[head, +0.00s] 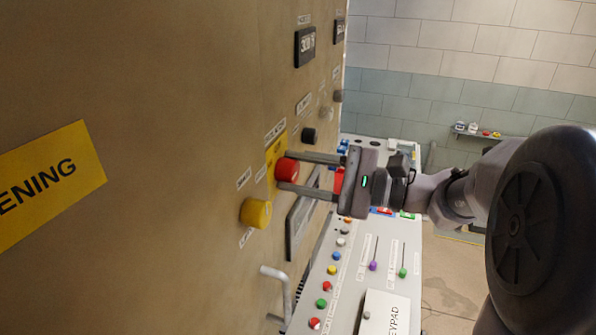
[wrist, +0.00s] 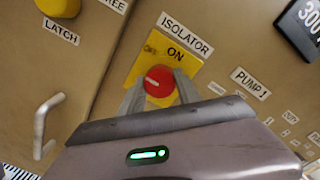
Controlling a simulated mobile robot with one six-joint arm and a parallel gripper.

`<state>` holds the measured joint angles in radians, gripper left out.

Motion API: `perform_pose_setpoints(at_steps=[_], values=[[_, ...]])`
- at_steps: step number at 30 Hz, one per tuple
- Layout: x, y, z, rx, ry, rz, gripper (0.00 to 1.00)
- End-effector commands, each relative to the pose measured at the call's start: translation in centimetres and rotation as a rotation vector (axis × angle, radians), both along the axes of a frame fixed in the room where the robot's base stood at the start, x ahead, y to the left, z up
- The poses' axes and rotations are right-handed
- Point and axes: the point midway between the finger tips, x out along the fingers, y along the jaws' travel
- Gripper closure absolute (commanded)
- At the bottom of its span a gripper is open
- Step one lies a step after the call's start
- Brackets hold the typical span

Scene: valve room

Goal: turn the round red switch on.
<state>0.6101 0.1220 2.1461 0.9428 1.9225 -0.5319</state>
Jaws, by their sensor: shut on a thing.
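The round red switch (head: 287,170) sits on a yellow plate on the tan panel. In the wrist view the red switch (wrist: 159,80) has a short white mark on its left part. Its yellow plate (wrist: 188,68) reads OFF and ON, under an ISOLATOR label. My gripper (head: 285,171) reaches in from the right, one finger above the switch and one below. In the wrist view my gripper (wrist: 159,88) has a finger on each side of the switch and is shut on it.
A yellow knob (head: 256,212) is just below left of the switch, and a black knob (head: 308,135) is above right. A metal handle (head: 277,285) sticks out lower down. A console (head: 345,270) with several buttons and levers stands below my gripper.

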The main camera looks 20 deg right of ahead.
Motion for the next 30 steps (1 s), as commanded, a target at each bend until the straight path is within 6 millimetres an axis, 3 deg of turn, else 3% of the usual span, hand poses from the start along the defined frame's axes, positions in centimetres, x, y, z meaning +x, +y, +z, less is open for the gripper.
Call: perform_pose_setpoints(at_steps=[11,30], values=[[-0.02,0.0,0.12,0.046,0.066,0.001,1.0],[0.0,-0.02,0.39,0.38,0.527,0.001,1.0]])
